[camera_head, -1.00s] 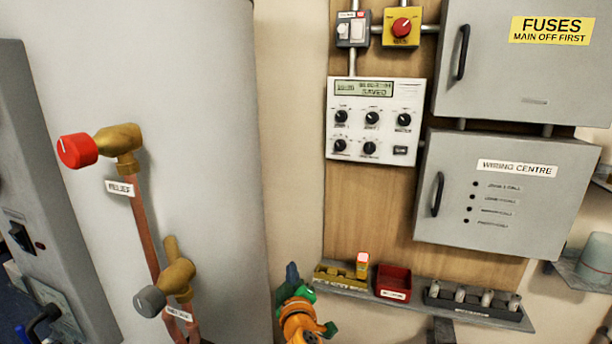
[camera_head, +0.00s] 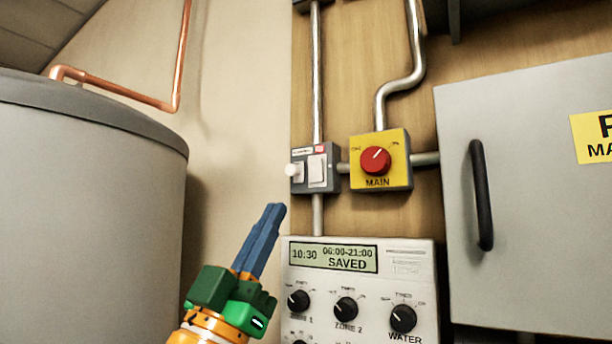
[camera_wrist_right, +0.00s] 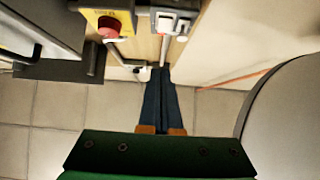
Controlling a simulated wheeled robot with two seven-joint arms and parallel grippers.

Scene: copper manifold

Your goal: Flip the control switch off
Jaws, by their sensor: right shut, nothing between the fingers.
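The control switch (camera_head: 317,168) is a white rocker on a small grey box, left of the yellow main switch, in the head view. Its small label is too blurred to read. The switch box also shows at the top of the right wrist view (camera_wrist_right: 172,23). My right gripper (camera_head: 274,208) has blue fingers pressed together, with nothing between them. Its tips are below and left of the switch box, apart from it in the picture. In the right wrist view the closed fingers (camera_wrist_right: 160,72) point toward the board below the box. My left gripper is not in view.
The yellow main switch (camera_head: 381,160) with a red knob is just right of the box. The programmer panel (camera_head: 410,262) reads SAVED below it. A grey fuse cabinet (camera_head: 540,240) stands at the right, a grey tank (camera_head: 80,220) at the left. Bare wall lies between tank and board.

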